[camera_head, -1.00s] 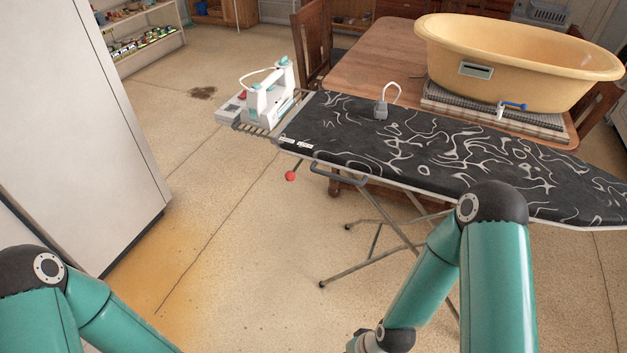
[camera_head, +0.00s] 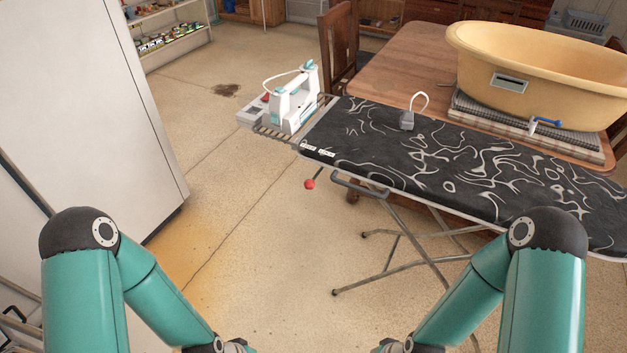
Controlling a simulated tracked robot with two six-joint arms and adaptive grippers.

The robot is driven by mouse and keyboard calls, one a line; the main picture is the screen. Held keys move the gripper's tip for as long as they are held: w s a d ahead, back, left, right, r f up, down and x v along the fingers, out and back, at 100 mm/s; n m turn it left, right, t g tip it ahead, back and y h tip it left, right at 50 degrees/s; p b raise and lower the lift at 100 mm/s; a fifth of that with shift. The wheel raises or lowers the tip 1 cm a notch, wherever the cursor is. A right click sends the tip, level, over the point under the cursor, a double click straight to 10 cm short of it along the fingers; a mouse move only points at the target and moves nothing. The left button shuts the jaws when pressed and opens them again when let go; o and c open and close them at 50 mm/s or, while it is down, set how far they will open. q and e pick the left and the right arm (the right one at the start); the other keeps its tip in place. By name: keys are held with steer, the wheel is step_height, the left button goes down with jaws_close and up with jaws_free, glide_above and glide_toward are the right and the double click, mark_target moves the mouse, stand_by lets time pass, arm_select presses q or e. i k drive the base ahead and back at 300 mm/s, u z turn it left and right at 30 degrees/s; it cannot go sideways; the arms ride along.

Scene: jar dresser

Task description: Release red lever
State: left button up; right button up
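The red lever knob (camera_head: 309,184) hangs on a short rod under the left end of the ironing board (camera_head: 440,160). Nothing touches it. The board has a black cover with white swirls and stands on crossed metal legs. My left arm comes in at the lower left and my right arm at the lower right, both in front of the board and apart from the lever. Both grippers lie below the bottom edge of the picture, so their fingers are hidden.
A white and teal iron (camera_head: 293,100) stands on the board's left rack. A grey weight-like object (camera_head: 407,119) sits on the board. A yellow tub (camera_head: 540,70) stands on the wooden table (camera_head: 400,60) behind. A white cabinet (camera_head: 90,100) is at left. Floor before the lever is clear.

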mark_target(308, 183)
steer(key=i, duration=0.85)
steer(key=u, duration=2.05)
steer(key=i, duration=0.1)
steer(key=z, duration=2.9)
steer(key=k, duration=0.7)
steer(key=u, duration=0.55)
steer(key=i, duration=0.5)
steer(key=z, duration=0.05)
